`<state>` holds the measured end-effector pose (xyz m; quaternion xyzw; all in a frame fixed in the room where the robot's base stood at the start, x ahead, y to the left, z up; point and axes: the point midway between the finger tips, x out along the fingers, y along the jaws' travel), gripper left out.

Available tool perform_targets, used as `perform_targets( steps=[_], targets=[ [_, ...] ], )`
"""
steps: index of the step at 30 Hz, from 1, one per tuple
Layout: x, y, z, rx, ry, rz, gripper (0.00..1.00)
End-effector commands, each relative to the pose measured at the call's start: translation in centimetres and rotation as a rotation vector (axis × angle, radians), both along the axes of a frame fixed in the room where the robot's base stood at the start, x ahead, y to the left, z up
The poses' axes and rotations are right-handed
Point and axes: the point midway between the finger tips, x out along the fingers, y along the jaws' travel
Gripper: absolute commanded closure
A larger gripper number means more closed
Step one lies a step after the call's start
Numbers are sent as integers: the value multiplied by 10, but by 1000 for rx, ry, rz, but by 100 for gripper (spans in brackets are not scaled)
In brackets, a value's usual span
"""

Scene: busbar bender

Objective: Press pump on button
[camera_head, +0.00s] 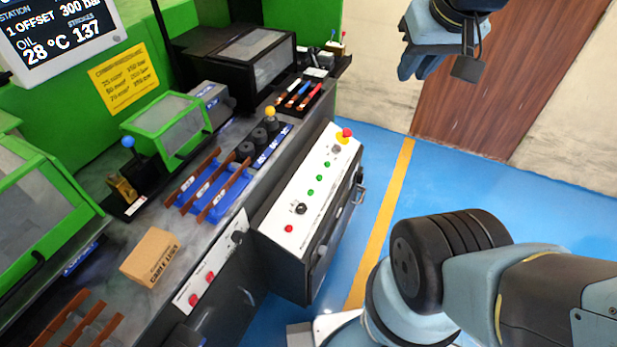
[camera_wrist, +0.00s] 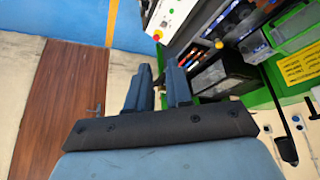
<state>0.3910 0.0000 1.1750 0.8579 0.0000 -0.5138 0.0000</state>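The white-topped control panel (camera_head: 305,183) stands at the middle of the head view. It carries several small green buttons (camera_head: 319,178) in a row, a black knob (camera_head: 301,208), a red button (camera_head: 289,229) at the near end and a red-and-yellow stop button (camera_head: 346,133) at the far end. The labels are too small to read, so I cannot tell which is pump on. My gripper (camera_head: 410,70) is up and right of the panel, apart from it. In the wrist view my gripper (camera_wrist: 159,68) has its fingers apart with nothing between; part of the panel (camera_wrist: 173,17) shows beyond.
A workbench with blue busbar racks (camera_head: 212,190), a cardboard box (camera_head: 151,256) and a red-button strip (camera_head: 211,275) lies left of the panel. A black tool tray (camera_head: 297,95) is behind. Blue floor (camera_head: 385,200) is clear to the right, before a brown door (camera_head: 490,75).

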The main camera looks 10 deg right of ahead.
Motion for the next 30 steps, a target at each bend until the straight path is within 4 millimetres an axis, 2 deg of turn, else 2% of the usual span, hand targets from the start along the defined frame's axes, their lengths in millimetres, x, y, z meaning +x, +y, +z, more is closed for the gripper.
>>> perform_targets(
  steps=[1,6,30],
  targets=[
    [0,0,0,0,0,0,85],
    [0,0,0,0,0,0,100],
    [0,0,0,0,0,0,100]
  ],
)
